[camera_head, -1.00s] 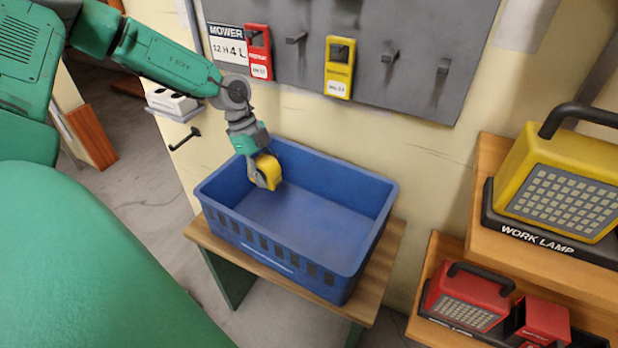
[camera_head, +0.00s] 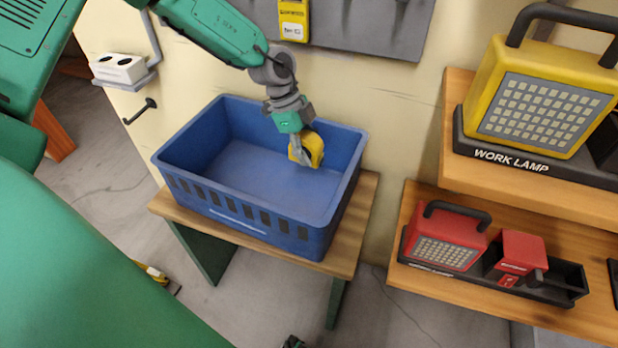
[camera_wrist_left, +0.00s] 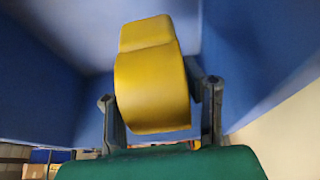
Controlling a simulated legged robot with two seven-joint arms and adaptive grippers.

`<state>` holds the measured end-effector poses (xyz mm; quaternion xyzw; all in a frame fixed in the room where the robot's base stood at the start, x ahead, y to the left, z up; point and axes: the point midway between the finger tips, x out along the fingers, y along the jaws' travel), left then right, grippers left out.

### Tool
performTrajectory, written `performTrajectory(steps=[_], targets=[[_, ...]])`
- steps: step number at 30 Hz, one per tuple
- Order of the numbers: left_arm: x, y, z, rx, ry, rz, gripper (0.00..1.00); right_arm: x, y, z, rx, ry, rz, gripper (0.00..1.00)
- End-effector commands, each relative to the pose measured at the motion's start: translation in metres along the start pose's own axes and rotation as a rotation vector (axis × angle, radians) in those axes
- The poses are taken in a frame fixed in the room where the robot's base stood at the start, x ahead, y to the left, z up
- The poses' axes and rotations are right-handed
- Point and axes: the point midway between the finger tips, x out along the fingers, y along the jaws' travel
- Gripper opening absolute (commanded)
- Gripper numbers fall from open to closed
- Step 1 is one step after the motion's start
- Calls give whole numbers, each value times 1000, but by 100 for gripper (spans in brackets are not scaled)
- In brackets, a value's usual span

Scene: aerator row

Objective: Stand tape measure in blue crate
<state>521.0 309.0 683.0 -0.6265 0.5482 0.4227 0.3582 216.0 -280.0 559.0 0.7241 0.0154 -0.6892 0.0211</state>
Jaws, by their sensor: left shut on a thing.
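The yellow tape measure (camera_head: 312,148) is in my left gripper (camera_head: 303,157), inside the blue crate's opening near its right end. In the left wrist view the tape measure (camera_wrist_left: 152,85) sits between the two dark fingers of the gripper (camera_wrist_left: 162,110), with blue crate walls around it. The blue crate (camera_head: 235,217) is open-topped with a slotted front side. Whether the tape measure touches the crate floor cannot be told. The crate floor that shows is bare. My right gripper is not in view.
The crate stands on a small wooden-topped table (camera_head: 340,240) against the wall. To the right, wooden shelves hold a yellow work lamp (camera_head: 540,100) and a red lamp (camera_head: 445,240). A grey board with a yellow device (camera_head: 293,18) hangs above. A wall holder (camera_head: 120,68) is at left.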

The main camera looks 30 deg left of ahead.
Motion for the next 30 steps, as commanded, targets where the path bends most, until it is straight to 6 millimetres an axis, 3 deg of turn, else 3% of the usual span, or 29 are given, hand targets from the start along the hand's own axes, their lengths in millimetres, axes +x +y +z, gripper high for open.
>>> performTrajectory(steps=[1, 6, 13, 19, 25, 26, 27, 30], targets=[[13, 0, 5, 0, 0, 0, 0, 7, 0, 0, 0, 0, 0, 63], [37, -1, 16, 1, 2, -1, 0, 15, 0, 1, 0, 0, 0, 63], [51, -2, 22, 2, 2, -3, 0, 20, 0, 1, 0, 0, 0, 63], [76, -2, 32, 2, 1, -2, 0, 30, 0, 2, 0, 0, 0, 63], [77, -2, 32, 2, 1, -3, 0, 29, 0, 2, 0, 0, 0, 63], [77, -2, 33, 2, 0, -1, 43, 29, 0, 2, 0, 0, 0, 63], [77, -2, 33, 2, 1, -1, 57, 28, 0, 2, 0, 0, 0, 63], [77, -2, 33, 2, 1, -1, 57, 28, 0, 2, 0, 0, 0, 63]])
